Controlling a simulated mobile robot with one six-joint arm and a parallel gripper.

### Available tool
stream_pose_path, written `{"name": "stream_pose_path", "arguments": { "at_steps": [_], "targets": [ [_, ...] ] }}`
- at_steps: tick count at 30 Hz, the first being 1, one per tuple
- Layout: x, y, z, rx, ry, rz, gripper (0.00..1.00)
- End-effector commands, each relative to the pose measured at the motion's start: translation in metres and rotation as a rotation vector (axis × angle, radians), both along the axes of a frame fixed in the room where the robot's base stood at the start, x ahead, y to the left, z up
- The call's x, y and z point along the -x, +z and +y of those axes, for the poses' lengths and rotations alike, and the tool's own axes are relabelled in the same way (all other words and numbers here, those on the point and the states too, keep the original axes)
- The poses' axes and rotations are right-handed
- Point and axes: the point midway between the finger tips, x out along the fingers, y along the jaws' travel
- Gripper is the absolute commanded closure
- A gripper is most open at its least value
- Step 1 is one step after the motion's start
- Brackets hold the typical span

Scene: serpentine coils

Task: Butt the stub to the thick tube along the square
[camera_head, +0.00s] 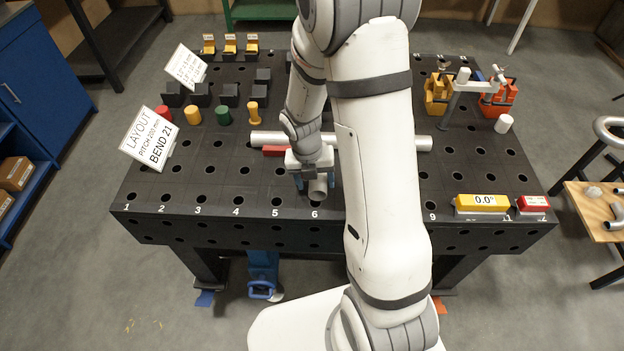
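The thick tube (268,138) is a long pale grey pipe lying left to right across the middle of the black table, its centre hidden behind my arm. The stub (318,189) is a short grey tube near the table's front edge, by hole 6. My gripper (315,181) is right over the stub, with dark fingers around its sides; whether they press on it is too small to tell. The stub is apart from the thick tube, on its near side. A red bar (274,151) lies against the tube's near side, left of my gripper; I cannot tell whether it is the square.
The perforated table (200,180) has free room at front left. Yellow, green and red pegs (223,115) and black blocks (230,95) stand at back left. A yellow 0.0° gauge (481,204) and a red box (533,204) sit at front right. Orange clamps (497,98) stand at back right.

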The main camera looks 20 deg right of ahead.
Motion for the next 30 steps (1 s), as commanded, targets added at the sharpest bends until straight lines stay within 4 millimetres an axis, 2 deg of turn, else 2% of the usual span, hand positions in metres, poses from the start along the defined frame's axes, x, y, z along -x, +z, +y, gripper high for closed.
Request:
{"name": "stream_pose_path", "arguments": {
  "at_steps": [10,21,25,30],
  "targets": [
    [0.000,0.003,0.000,0.000,0.000,0.000,0.32],
    [-0.005,0.060,0.009,0.000,0.000,-0.003,0.32],
    [-0.006,0.073,0.011,0.000,0.000,-0.002,0.32],
    [-0.006,0.077,0.012,0.000,0.001,0.001,0.32]
  ]
}}
